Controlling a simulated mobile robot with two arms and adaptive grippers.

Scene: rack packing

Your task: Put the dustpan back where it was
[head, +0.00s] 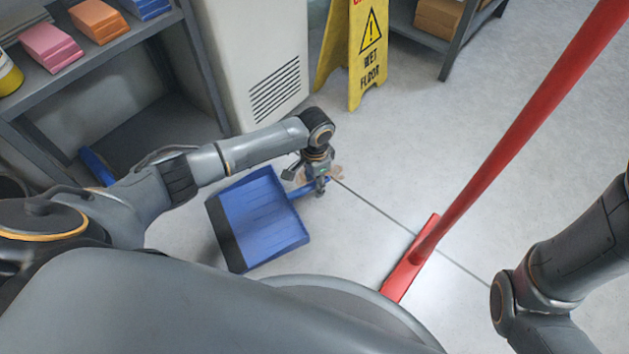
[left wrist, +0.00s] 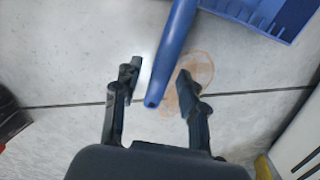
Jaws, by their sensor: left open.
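The blue dustpan (head: 262,215) lies on the grey floor below my left forearm, its pan toward the lower left and its handle toward the upper right. In the left wrist view its handle (left wrist: 171,55) runs down between my finger tips, with part of the pan (left wrist: 262,12) at the upper right. My left gripper (head: 318,186) is at the handle, its fingers (left wrist: 159,77) open on either side of it; I cannot tell whether they touch it. My right arm shows at the right edge, but its gripper is out of view.
A red long-handled tool (head: 500,150) stands tilted with its head on the floor at right. A yellow wet floor sign (head: 367,60) stands at the back. A shelf (head: 95,50) with coloured packs is at left. A brownish stain (left wrist: 197,82) marks the floor by the handle.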

